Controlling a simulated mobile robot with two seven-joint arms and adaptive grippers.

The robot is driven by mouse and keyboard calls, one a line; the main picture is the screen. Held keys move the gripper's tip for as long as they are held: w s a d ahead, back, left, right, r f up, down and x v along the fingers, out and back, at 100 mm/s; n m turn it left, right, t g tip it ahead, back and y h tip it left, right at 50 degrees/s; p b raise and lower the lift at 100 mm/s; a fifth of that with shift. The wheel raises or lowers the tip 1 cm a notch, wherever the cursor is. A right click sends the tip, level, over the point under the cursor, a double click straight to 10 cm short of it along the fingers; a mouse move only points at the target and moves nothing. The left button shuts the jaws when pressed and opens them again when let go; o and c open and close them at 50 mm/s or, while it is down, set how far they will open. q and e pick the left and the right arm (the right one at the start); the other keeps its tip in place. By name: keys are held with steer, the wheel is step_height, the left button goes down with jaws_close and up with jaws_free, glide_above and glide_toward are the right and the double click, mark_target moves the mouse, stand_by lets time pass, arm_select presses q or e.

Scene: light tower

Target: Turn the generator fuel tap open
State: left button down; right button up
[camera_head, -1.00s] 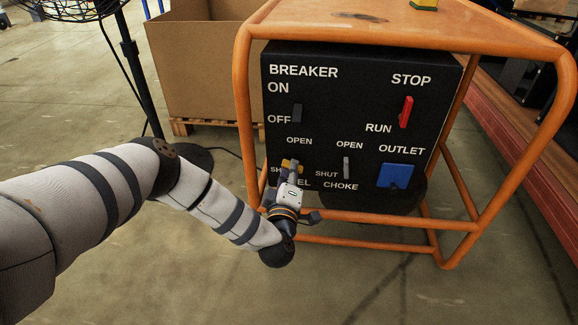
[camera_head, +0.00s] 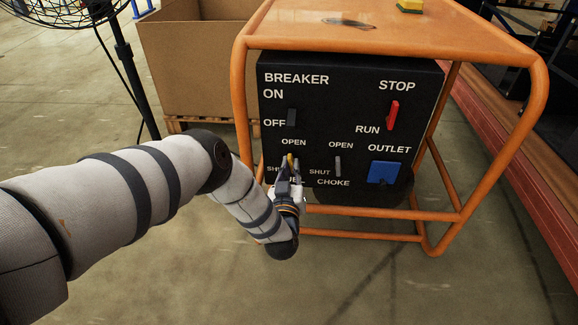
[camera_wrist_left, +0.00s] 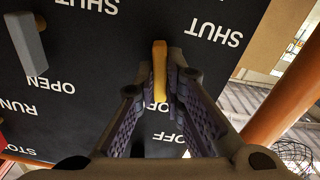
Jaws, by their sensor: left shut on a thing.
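The generator's black panel (camera_head: 345,100) faces me inside an orange frame. The yellow fuel tap (camera_head: 290,159) is at its lower left, largely hidden by my left gripper (camera_head: 290,170). The left wrist view shows the yellow tap handle (camera_wrist_left: 159,68) between the two fingers of my left gripper (camera_wrist_left: 158,95), which is shut on it. The handle stands about upright in the head view, its end towards the OPEN label (camera_wrist_left: 175,137) above it. The SHUT label (camera_wrist_left: 214,30) lies off to its side. My right gripper is not in view.
Close by on the panel are the grey choke lever (camera_head: 338,165), breaker switch (camera_head: 291,117), red stop switch (camera_head: 393,115) and blue outlet (camera_head: 384,172). The orange frame (camera_head: 241,110) runs close beside the panel. A cardboard box (camera_head: 185,65) and a fan stand (camera_head: 124,50) are behind left.

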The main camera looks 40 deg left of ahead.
arm_select(q)
steer(key=shift+w+d+m, duration=0.1)
steer(key=shift+d+m, duration=0.1)
steer(key=shift+m, duration=1.1)
steer(key=shift+f+m, duration=0.1)
steer(key=shift+m, duration=0.2)
steer(key=c, duration=1.7)
jaws_free()
steer(key=v, duration=1.2)
